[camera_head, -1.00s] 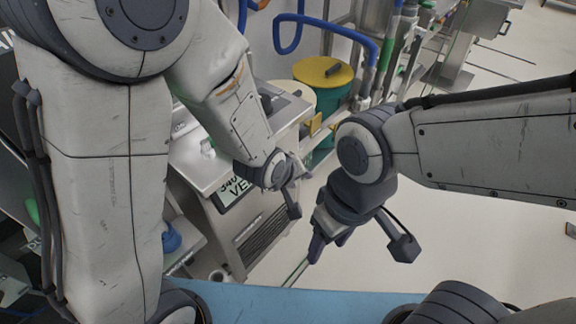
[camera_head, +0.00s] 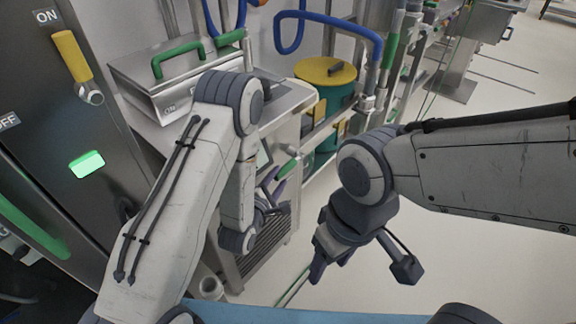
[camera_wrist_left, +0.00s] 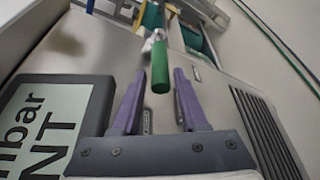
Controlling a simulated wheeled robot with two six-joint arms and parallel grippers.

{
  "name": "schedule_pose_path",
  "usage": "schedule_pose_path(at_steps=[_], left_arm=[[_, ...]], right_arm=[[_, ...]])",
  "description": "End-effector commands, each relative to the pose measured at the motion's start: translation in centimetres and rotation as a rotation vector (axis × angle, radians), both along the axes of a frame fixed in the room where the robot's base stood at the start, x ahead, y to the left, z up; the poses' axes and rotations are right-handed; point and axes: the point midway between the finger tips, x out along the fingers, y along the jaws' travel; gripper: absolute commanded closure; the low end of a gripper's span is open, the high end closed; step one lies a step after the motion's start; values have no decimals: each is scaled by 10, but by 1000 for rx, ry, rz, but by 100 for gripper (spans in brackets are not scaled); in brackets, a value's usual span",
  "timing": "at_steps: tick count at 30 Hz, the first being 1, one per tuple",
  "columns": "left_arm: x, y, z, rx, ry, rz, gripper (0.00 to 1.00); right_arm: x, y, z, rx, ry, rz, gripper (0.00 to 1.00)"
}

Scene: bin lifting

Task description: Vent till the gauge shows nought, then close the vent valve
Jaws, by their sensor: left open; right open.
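A green valve handle (camera_head: 288,169) sticks out at the metal cabinet's upper edge. In the left wrist view the green handle (camera_wrist_left: 160,68) lies between the tips of the purple fingers, with a gap on each side. My left gripper (camera_head: 272,188) is open at it; it also shows in the left wrist view (camera_wrist_left: 159,90). The gauge display (camera_wrist_left: 45,125) is cut off there: "mbar" and "NT" show, but no number. My right gripper (camera_head: 328,262) is open and empty above the floor.
A metal box (camera_head: 150,85) with green handles stands on the cabinet. A grey panel with a yellow lever (camera_head: 72,56) by "ON" and a lit green button (camera_head: 87,164) is at left. A yellow-lidded teal drum (camera_head: 325,72) stands behind. The floor (camera_head: 460,255) at right is clear.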

Motion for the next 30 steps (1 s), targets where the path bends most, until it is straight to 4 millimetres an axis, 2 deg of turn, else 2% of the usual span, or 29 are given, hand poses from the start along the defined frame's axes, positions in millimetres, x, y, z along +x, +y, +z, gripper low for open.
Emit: schedule_pose_path(at_steps=[6, 12, 18, 24, 25, 28, 30], left_arm=[[41, -13, -9, 0, -3, -2, 57], [66, -21, -15, 1, -1, -2, 57], [75, -23, -17, 2, 0, -2, 57], [75, -23, -17, 2, 0, -1, 57], [75, -23, -17, 2, 0, -1, 61], [75, -23, -17, 2, 0, -1, 99], [75, -23, -17, 2, 0, -1, 100]], right_arm=[[0, 0, -3, 0, 0, 0, 43], [0, 0, -4, 0, 0, 0, 43], [0, 0, -5, 0, 0, 0, 43], [0, 0, -5, 0, 0, 0, 43], [0, 0, -5, 0, 0, 0, 43], [0, 0, -5, 0, 0, 0, 43], [0, 0, -5, 0, 0, 0, 43]])
